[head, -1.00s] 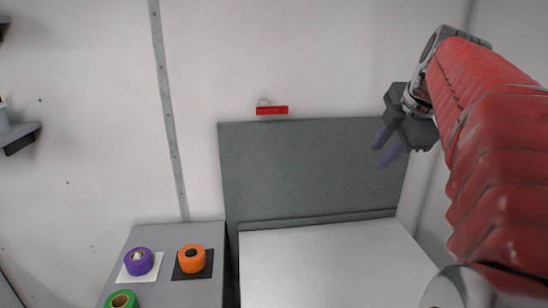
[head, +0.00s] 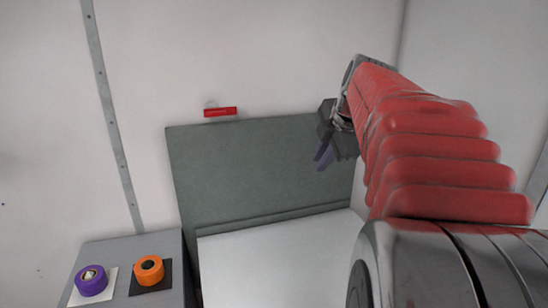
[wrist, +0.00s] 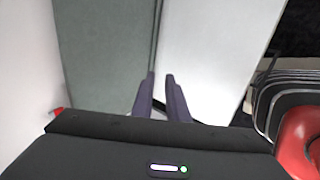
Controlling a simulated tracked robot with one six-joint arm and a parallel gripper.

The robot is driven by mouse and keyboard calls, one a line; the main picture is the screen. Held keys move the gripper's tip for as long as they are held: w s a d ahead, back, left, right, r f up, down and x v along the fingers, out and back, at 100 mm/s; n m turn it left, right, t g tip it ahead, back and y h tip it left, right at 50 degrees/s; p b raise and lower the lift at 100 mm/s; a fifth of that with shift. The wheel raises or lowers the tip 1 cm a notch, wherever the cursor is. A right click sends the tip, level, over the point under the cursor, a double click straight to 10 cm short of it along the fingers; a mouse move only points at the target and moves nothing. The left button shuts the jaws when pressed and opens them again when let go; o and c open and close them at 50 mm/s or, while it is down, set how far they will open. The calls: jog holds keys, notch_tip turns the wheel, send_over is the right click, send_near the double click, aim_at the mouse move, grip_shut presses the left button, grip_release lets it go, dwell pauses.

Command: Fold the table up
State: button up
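The table (head: 285,265) is a flat white top, lowered, in front of an upright grey-green panel (head: 250,165) on the back wall. In the wrist view the white top (wrist: 210,45) lies right of the grey-green panel (wrist: 105,50). A red latch-like piece (head: 220,112) is on the wall above the panel; a red bit (wrist: 57,111) shows at the left in the wrist view. My gripper (head: 324,155) hangs in front of the panel's right part. Its two purple fingers (wrist: 160,80) are a little apart with nothing between them. The table's front edge is cut off in the head view.
A grey counter (head: 110,252) stands left of the table. It carries a purple roll (head: 91,287) on a white square and an orange roll (head: 149,278) on a black square. A side wall (head: 470,70) closes the right. The white top is clear.

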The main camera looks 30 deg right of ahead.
grip_shut()
dwell(0.9)
jog(key=shift+c, duration=1.4)
grip_release()
jog(key=o, duration=0.7)
jog(key=v, duration=1.4)
jog(key=shift+f, duration=0.15)
